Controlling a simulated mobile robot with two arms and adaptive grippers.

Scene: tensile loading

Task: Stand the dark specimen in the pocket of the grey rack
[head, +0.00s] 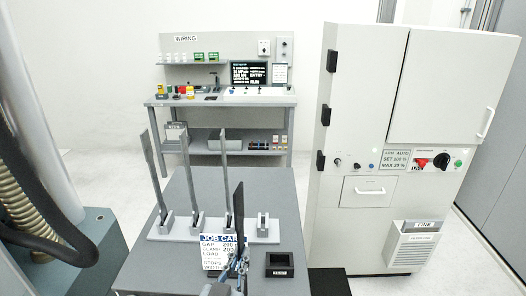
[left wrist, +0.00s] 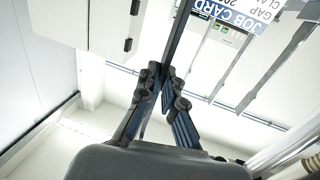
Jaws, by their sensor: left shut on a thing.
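The dark specimen (head: 238,208) is a thin, near-black bar standing roughly upright in my left gripper (head: 237,264), in front of the rack. In the left wrist view, the blue-padded fingers (left wrist: 172,108) are closed on the lower part of the specimen (left wrist: 180,38). The grey rack (head: 208,234) lies across the table. Lighter grey flat specimens (head: 157,172) stand in its three left pockets. The rightmost pocket (head: 263,224) looks empty and lies right of and behind the dark specimen. My right gripper is not in view.
A job card (head: 216,250) stands in front of the rack, partly behind my left gripper. A small dark square tray (head: 282,264) sits on the grey table (head: 270,190) to the right. A tall white cabinet (head: 345,120) stands right; a wiring bench (head: 222,104) stands behind.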

